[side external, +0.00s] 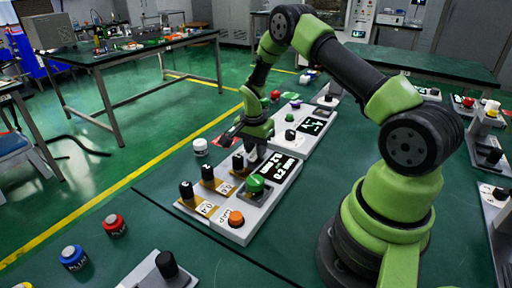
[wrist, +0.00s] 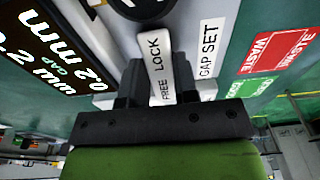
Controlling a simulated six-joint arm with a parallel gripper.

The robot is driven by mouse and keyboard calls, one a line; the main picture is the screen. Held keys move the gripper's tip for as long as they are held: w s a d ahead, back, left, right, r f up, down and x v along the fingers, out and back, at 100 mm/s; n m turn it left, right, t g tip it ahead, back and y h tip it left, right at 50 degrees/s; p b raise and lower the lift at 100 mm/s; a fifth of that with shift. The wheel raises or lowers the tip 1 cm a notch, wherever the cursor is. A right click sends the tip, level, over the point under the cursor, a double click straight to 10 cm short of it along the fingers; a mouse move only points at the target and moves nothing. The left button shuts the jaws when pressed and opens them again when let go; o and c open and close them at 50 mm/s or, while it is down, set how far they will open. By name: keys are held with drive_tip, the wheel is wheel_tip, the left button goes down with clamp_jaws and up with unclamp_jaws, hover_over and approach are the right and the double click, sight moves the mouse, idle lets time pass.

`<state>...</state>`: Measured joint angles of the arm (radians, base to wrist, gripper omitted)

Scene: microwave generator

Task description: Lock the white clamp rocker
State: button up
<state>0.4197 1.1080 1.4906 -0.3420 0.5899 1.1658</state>
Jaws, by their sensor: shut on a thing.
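The white clamp rocker (wrist: 156,62) is a narrow upright bar lettered "FREE LOCK" in the wrist view. My gripper (wrist: 158,88) is shut on it, with one dark finger on each side. In the side view my gripper (side external: 238,138) reaches down at the back of the grey generator panel (side external: 258,226), and I cannot make out the rocker there. Which way the rocker is tipped is not clear. A round black part (wrist: 140,6) lies just beyond the rocker's top end.
On the panel are a lit display (side external: 273,166), a green knob (side external: 255,183), an orange button (side external: 236,217) and several black knobs (side external: 187,190). A "GAP SET" label (wrist: 208,48) is right of the rocker. Red (wrist: 278,48) and green (wrist: 250,88) labels lie farther right.

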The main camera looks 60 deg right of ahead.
drive_tip(key=o, duration=0.9)
drive_tip(key=shift+r, duration=0.1)
drive_tip(key=r, duration=0.6)
drive_tip(key=a+r, duration=0.1)
drive_tip(key=r, duration=0.2)
drive_tip(key=shift+r, duration=0.35)
wheel_tip(320, 180, up, 9)
drive_tip(key=n+t, duration=0.2)
drive_tip(key=n, duration=0.1)
hover_over(254, 154)
drive_tip(key=s+a, duration=0.1)
drive_tip(key=a, duration=0.4)
drive_tip(key=s+a+r+n+t, duration=0.1)
drive_tip(key=s+a+r+n, duration=0.25)
drive_tip(key=r, duration=0.25)
drive_tip(key=s+a+r+n+t+y, duration=0.1)
drive_tip(key=s+a+n, duration=0.1)
drive_tip(key=s, duration=0.3)
drive_tip(key=s+a+r+n+t+y, duration=0.1)
drive_tip(key=s+a+r+n, duration=0.1)
drive_tip(key=s+a+n, duration=0.1)
drive_tip(key=s+a+r+n+t+y, duration=0.1)
drive_tip(key=s+a+n+t, duration=0.1)
drive_tip(key=s+a, duration=0.2)
drive_tip(key=shift+s+a+r+n, duration=0.15)
drive_tip(key=shift+s+a, duration=0.05)
drive_tip(key=shift+s, duration=0.45)
drive_tip(key=shift+s+a+r+n, duration=0.1)
drive_tip(key=shift+s+a, duration=0.1)
drive_tip(key=shift+s, duration=0.45)
